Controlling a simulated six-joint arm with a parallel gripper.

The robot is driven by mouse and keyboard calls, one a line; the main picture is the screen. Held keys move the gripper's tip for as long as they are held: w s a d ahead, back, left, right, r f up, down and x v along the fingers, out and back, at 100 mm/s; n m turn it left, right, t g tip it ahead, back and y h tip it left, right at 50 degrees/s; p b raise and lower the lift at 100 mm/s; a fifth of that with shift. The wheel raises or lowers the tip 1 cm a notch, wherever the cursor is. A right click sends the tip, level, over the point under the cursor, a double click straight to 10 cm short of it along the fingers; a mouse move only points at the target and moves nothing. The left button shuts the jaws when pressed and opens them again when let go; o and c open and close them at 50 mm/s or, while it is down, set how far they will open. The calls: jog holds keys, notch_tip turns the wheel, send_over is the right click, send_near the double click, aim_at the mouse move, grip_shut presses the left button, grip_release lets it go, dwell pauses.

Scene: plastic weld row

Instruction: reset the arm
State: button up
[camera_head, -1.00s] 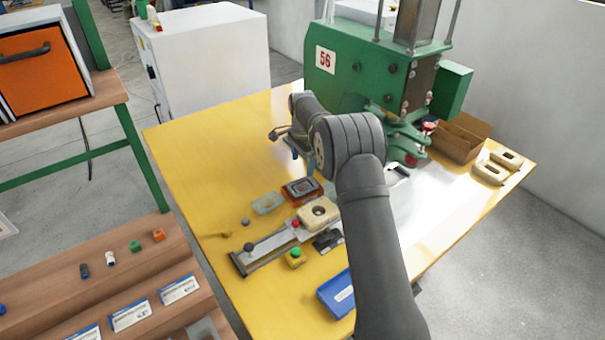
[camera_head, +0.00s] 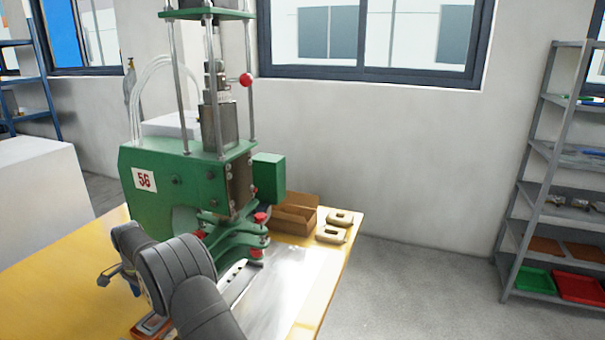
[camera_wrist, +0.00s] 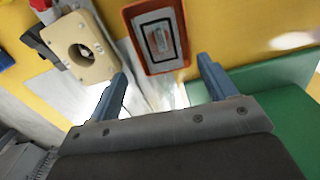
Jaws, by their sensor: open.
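In the wrist view my gripper (camera_wrist: 163,88) is open, with its two blue-grey fingers apart and nothing held between them. An orange-framed part with a dark rectangle inside (camera_wrist: 157,36) lies beyond the fingertips. A beige block with a round hole (camera_wrist: 82,46) is to the left of it, near the left finger. In the head view my arm reaches over the yellow table, and the gripper's fingers are mostly hidden behind its links.
A green machine marked 56 (camera_head: 170,190) stands on the yellow table (camera_head: 50,262). A cardboard box (camera_head: 295,216) and beige parts (camera_head: 333,234) sit right of it. A grey shelf (camera_head: 545,190) with trays stands by the right wall. Open floor lies between table and shelf.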

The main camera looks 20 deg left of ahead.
notch_tip(320, 180, down, 8)
jog(key=shift+f, duration=0.25)
jog(key=shift+r, duration=2.2)
